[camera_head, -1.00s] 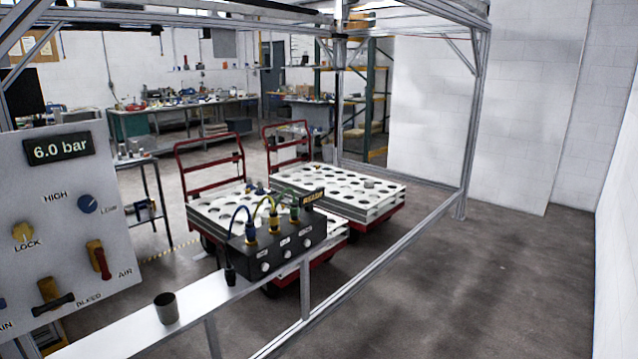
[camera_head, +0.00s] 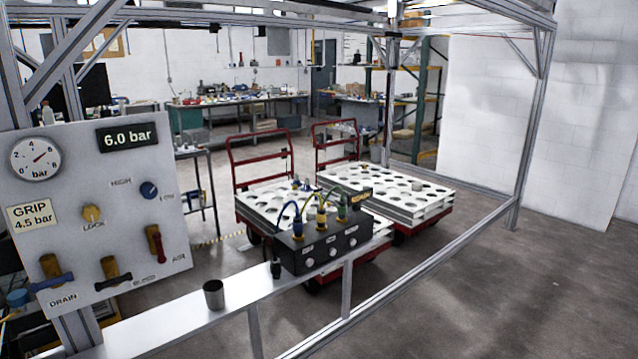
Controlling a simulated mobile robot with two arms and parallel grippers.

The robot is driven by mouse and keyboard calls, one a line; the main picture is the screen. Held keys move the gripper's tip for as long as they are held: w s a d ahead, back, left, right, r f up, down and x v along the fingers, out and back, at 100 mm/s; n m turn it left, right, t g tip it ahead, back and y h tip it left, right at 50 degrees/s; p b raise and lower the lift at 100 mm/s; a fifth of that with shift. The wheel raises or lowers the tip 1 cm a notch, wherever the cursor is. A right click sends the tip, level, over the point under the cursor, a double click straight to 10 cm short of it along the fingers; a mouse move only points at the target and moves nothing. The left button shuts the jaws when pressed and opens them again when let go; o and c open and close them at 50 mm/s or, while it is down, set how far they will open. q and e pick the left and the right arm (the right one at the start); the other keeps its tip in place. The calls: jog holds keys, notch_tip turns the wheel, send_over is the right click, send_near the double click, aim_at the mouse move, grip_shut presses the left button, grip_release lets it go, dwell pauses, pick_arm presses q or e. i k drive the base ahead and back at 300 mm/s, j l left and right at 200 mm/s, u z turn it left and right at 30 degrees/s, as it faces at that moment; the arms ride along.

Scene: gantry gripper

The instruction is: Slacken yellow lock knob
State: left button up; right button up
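The yellow lock knob (camera_head: 91,213) is on the grey control panel (camera_head: 130,260) at the left of the head view, above the word LOCK. Its turned position is too small to read. A blue knob (camera_head: 149,189) sits up and right of it, between the HIGH and LOW labels. Neither of my grippers shows in the head view.
The panel also has a gauge (camera_head: 35,158), a 6.0 bar display (camera_head: 127,136), a red AIR lever (camera_head: 156,244) and blue DRAIN lever (camera_head: 52,282). A metal cup (camera_head: 213,294) and black connector box (camera_head: 320,245) stand on the rail. Two carts (camera_head: 262,160) (camera_head: 336,140) stand behind.

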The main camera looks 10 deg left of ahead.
aim_at(90, 213)
jog(key=u, duration=1.4)
